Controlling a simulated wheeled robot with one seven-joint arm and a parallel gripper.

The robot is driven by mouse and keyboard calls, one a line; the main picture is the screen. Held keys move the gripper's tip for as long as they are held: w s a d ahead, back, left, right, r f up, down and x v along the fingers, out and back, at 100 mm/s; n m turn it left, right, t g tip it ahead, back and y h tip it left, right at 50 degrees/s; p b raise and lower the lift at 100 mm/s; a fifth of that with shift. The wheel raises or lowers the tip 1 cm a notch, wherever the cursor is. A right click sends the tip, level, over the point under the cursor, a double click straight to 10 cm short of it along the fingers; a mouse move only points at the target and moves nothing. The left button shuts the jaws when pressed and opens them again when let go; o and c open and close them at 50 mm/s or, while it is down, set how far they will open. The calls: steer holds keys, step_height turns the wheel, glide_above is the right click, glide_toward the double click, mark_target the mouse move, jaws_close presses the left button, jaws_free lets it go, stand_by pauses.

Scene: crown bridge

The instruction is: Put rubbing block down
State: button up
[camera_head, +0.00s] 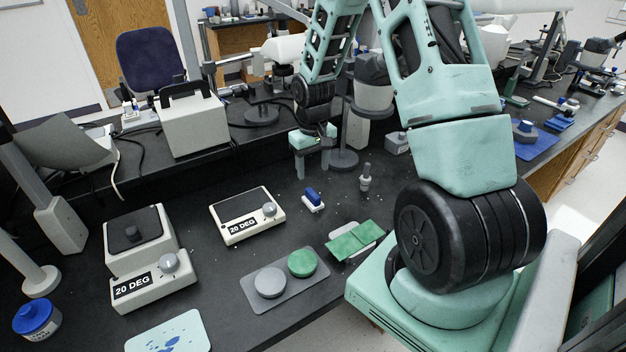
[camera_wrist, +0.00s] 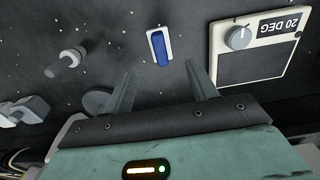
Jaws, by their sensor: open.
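My gripper (camera_head: 312,170) is open and empty, beyond the block in the head view. Its two fingers show spread apart in the wrist view (camera_wrist: 160,72). Nothing is between them, and they look clear of the block.
A "20 DEG" device (camera_head: 247,215) stands left of the block and a metal knobbed piece (camera_head: 365,178) right of it. A larger "20 DEG" device (camera_head: 150,287) is at left.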

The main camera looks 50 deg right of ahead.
steer(key=s+a+r+n, duration=0.2)
steer(key=a+r, duration=0.2)
steer(key=a, duration=0.4)
steer(key=s+a+r+n, duration=0.2)
steer(key=a+r, duration=0.1)
steer(key=a, duration=0.6)
steer(key=s+a+r+n, duration=0.2)
steer(key=a+r, duration=0.2)
steer(key=a, duration=0.4)
steer(key=s+a+r+n, duration=0.1)
steer(key=s+a+n, duration=0.1)
steer(key=s+a, duration=0.3)
steer(key=s+a+r+n, duration=0.2)
steer(key=s+a, duration=0.3)
steer(key=s, duration=0.6)
steer(key=shift+a+r+n+y, duration=0.3)
steer(key=shift+a, duration=0.1)
